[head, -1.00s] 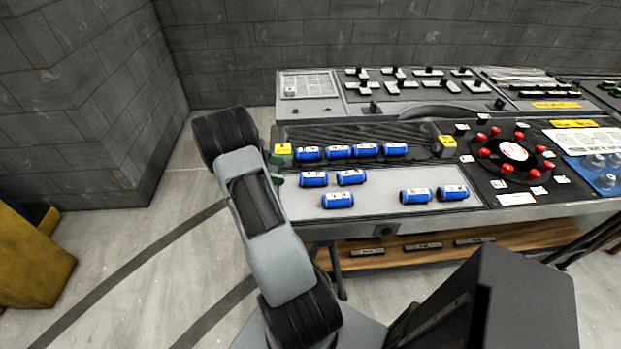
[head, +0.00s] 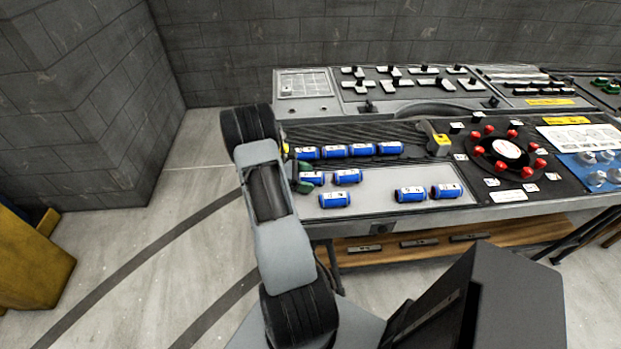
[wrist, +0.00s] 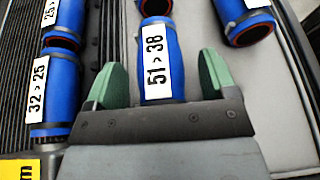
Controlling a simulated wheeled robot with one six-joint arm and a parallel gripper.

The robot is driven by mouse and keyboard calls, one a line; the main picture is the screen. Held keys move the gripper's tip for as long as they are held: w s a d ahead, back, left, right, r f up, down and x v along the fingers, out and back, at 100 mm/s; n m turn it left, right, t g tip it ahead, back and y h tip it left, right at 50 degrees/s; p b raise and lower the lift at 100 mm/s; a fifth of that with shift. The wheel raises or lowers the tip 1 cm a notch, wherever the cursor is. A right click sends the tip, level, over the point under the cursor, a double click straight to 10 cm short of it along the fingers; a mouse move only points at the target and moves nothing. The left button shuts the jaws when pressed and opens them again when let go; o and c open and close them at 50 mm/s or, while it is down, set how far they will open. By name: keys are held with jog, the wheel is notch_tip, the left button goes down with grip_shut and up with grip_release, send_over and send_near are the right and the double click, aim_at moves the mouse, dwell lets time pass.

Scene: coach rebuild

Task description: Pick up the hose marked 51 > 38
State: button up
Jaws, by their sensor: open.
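The blue hose marked 51 > 38 (wrist: 161,88) lies in the middle of the wrist view, its white label facing up. My open gripper (wrist: 164,75) has one green finger on each side of it, with a visible gap on both sides. The hose's near end is hidden behind the gripper body. In the head view a short blue hose (head: 316,178) lies right beside my green fingers (head: 304,178), at the left end of the bench's light panel; its label is too small to read there.
A hose marked 32 > 25 (wrist: 55,85) lies left of my gripper on a dark ribbed strip. Another blue hose (wrist: 243,18) is at upper right. Several more hoses lie on the bench (head: 390,174). A yellow-topped block (head: 438,142) and a round red-knobbed dial (head: 506,150) stand farther right.

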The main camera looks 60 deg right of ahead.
jog(key=shift+s, duration=0.15)
jog(key=shift+f, duration=0.1)
jog(key=shift+c, duration=0.2)
jog(key=c, duration=1)
jog(key=shift+r, duration=0.2)
